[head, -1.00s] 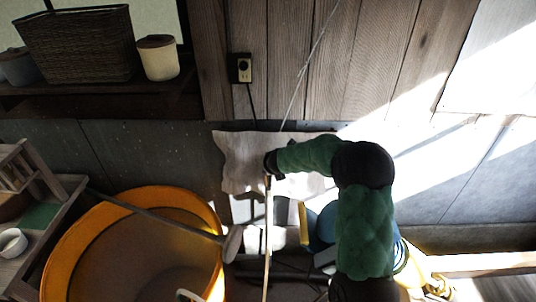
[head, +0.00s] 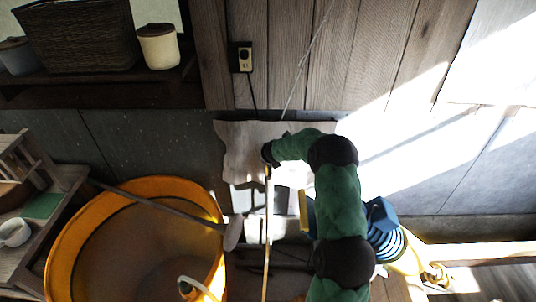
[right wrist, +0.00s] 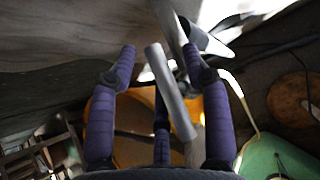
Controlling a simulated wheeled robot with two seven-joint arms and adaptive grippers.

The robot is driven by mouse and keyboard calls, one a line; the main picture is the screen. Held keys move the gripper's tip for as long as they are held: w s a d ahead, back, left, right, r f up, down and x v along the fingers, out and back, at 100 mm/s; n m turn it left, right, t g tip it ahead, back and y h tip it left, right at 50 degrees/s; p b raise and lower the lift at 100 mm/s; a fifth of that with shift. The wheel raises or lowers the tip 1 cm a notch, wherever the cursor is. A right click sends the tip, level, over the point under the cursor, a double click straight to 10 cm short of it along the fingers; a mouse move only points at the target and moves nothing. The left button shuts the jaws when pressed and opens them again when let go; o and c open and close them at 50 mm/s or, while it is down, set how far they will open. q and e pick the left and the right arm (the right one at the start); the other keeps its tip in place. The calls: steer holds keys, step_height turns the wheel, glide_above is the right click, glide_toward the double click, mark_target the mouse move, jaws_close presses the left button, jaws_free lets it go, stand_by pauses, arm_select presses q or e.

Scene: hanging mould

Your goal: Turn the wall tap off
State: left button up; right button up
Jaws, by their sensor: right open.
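In the right wrist view, my right gripper (right wrist: 159,52) is open, with its purple padded fingers spread apart. A grey metal bar (right wrist: 172,92), which looks like the tap's lever, lies tilted between the fingers. I cannot tell whether any finger touches it. Paler metal parts (right wrist: 208,40), perhaps the tap's body, are just beyond the right fingertip. In the head view, my green right arm reaches up to the pale cloth-like sheet on the wall, and its dark end (head: 268,154) hides whatever is behind it. The tap is not clear there. My left gripper is out of view.
A large orange tub (head: 62,248) stands at left, with a long-handled tool (head: 160,212) across it. A wooden shelf unit (head: 70,180) is at far left. A blue ribbed object (head: 385,232) is right of my arm. A wall socket (head: 243,58) is above.

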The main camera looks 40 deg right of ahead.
jaws_close()
